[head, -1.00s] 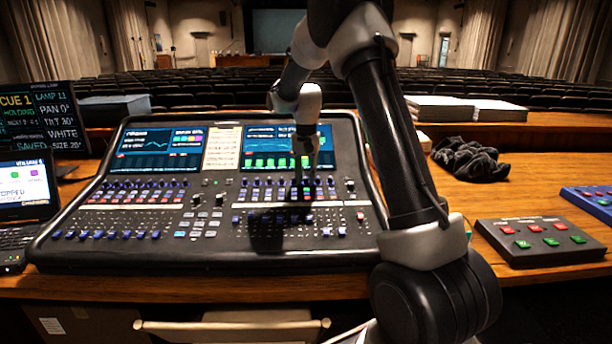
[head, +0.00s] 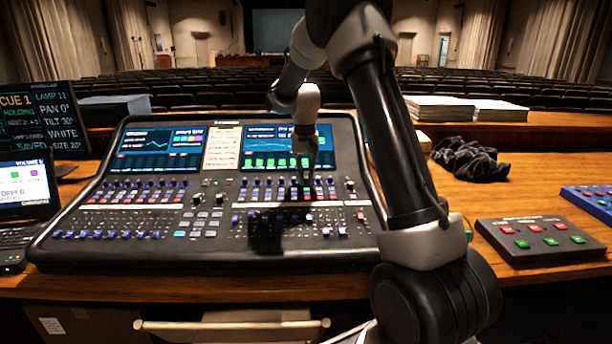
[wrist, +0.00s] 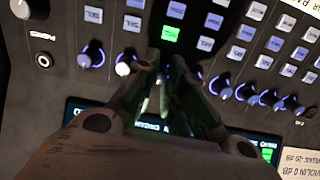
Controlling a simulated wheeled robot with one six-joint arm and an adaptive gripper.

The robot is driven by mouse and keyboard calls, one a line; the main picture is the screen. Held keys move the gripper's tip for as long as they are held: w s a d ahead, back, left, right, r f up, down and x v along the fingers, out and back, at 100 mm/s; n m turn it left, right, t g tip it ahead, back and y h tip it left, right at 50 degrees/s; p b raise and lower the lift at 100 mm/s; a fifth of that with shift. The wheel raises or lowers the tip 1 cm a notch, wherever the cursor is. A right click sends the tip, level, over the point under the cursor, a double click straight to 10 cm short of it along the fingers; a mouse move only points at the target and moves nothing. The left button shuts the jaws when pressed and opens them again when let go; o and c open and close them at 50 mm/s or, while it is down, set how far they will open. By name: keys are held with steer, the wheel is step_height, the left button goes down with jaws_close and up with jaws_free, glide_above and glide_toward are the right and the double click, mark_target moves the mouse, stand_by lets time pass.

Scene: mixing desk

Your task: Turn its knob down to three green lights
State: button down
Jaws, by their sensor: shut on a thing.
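The mixing desk (head: 130,248) stands on the wooden table with two lit screens and rows of knobs and buttons. My gripper (head: 305,175) reaches down to the knob row below the right screen (head: 260,147). In the wrist view my gripper (wrist: 166,66) is shut on a knob in that row; the fingers hide most of it. Neighbouring knobs (wrist: 90,55) with blue-lit rings show on both sides. A green-lit button (wrist: 171,34) sits just beyond the fingertips. Green blocks show along the right screen's bottom; my gripper partly covers them, so I cannot tell their full number.
A laptop (head: 25,188) and a cue monitor (head: 40,115) stand at the left. A button box (head: 535,255), a blue box (head: 595,195) and a black cloth (head: 470,160) lie at the right. Papers (head: 440,108) lie behind the desk.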

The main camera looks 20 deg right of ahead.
steer(key=shift+n, duration=1.9)
steer(key=c, duration=1.7)
jaws_free()
step_height(320, 180, up, 12)
steer(key=shift+a, duration=0.4)
